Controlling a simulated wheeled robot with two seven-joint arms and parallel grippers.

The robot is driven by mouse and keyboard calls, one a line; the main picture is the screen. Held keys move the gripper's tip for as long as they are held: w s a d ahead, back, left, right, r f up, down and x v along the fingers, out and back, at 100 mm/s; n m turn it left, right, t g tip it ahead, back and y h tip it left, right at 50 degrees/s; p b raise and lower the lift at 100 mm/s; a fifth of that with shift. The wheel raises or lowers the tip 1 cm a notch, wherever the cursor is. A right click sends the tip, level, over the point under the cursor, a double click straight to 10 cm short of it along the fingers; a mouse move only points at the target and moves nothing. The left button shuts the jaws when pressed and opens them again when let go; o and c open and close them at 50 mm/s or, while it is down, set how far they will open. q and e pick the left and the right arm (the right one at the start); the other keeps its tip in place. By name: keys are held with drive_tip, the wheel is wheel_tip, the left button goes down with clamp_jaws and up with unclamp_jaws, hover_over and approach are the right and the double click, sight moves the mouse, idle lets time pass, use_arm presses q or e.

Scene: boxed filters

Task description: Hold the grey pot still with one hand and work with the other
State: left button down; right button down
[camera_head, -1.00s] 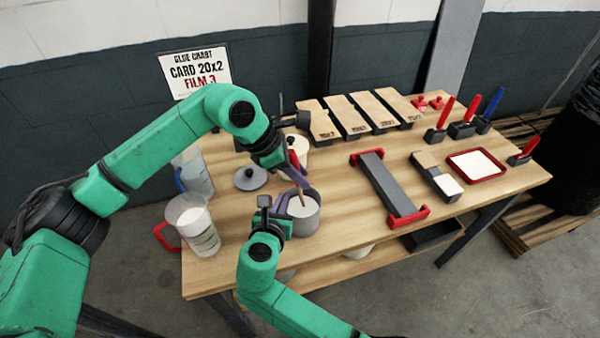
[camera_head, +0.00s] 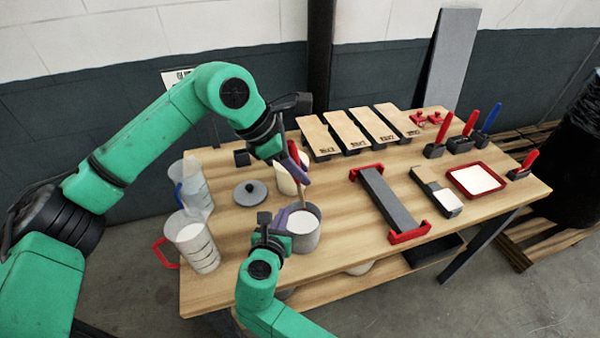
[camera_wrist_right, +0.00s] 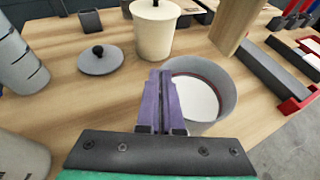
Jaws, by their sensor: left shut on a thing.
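The grey pot (camera_head: 305,240) stands on the near part of the table with white contents; it also shows in the right wrist view (camera_wrist_right: 225,100). My right gripper (camera_head: 280,218) is at the pot's left side, its purple fingers (camera_wrist_right: 163,95) close together at the wall; what lies between them is mostly hidden. My left gripper (camera_head: 300,167) is shut on a wooden stirring stick (camera_head: 298,188) with a red upper part, above the pot. In the right wrist view the stick's broad lower end (camera_wrist_right: 235,28) appears over the pot's far rim, seemingly clear of the contents.
A cream pot (camera_wrist_right: 155,32) stands behind the grey pot, and a grey lid (camera_head: 250,193) lies left of it. Two measuring jugs (camera_head: 195,245) (camera_head: 192,188) stand at the left edge. A red-ended grey rack (camera_head: 385,200) lies to the right, with bare wood between.

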drive_tip(key=shift+s+f, duration=0.1)
drive_tip(key=shift+f, duration=0.25)
drive_tip(key=c, duration=1)
unclamp_jaws()
drive_tip(key=shift+r, duration=0.15)
drive_tip(key=v, duration=1.1)
drive_tip(key=shift+s+r, duration=0.2)
drive_tip(key=shift+s, duration=0.05)
drive_tip(key=shift+a, duration=0.1)
